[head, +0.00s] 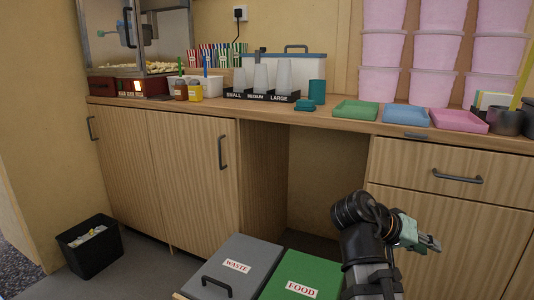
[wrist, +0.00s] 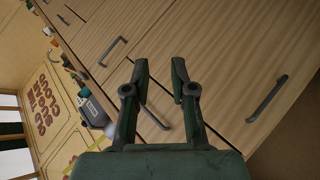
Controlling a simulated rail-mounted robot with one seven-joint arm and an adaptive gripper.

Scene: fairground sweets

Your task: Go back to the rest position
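My gripper (head: 432,244) is at the lower right of the head view, in front of the wooden cabinet and below the counter top. In the wrist view its two dark fingers (wrist: 160,78) are spread apart with a gap between them. Nothing is held between the fingers. Beyond them, the wrist view shows cabinet fronts (wrist: 215,50) with dark handles, tilted in the picture.
The counter (head: 345,122) carries a popcorn machine (head: 130,50), a cup holder (head: 262,95), and green, blue and pink trays (head: 405,115). A grey WASTE bin (head: 240,258) and a green FOOD bin (head: 300,270) stand low beside my arm. A black bin (head: 90,248) stands at left.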

